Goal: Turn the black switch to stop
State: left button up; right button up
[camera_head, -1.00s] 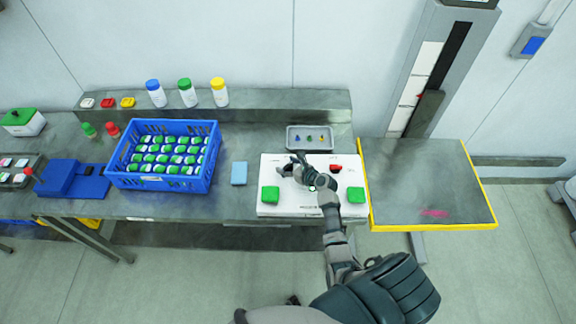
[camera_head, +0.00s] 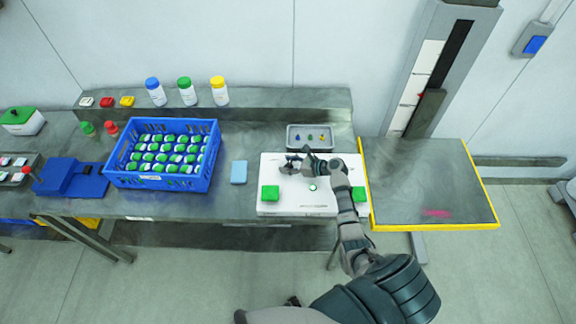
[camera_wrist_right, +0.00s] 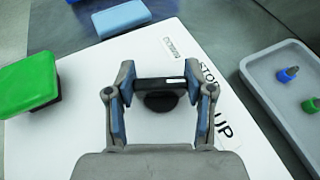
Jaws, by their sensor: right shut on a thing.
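The black switch (camera_wrist_right: 160,90) stands on the white panel (camera_wrist_right: 60,140) and shows between the fingers of my right gripper (camera_wrist_right: 161,98) in the wrist view. A white mark shows on the right end of its bar. My right gripper is shut on the switch, with one grey-blue finger at each end. In the head view my right gripper (camera_head: 291,164) is over the upper left of the panel (camera_head: 270,174) and hides most of the switch. Printed letters beside the switch are partly covered by the right finger. My left gripper is not in view.
A grey tray (camera_head: 292,143) with small coloured pieces lies behind. A light blue block (camera_head: 239,172) and a blue crate (camera_head: 117,178) are to the left.

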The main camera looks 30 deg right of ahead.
jog(key=shift+d+f+n+g+y+b, duration=0.1)
jog(key=shift+f+n+g+y+b, duration=0.05)
jog(key=shift+n+g+y+b, duration=0.35)
jog(key=shift+d+f+n+g+y+b, duration=0.15)
jog(key=shift+n+g+y+b, duration=0.1)
jog(key=shift+n+g+y, duration=0.35)
jog(key=shift+s+a+n+g+y+b, duration=0.1)
jog(key=shift+a+n+g+y+b, duration=0.1)
jog(key=shift+n+g+y+b, duration=0.8)
jog(key=shift+r+h, duration=0.1)
jog(key=shift+h, duration=0.2)
jog(key=o, duration=1.2)
jog(key=shift+d, duration=0.1)
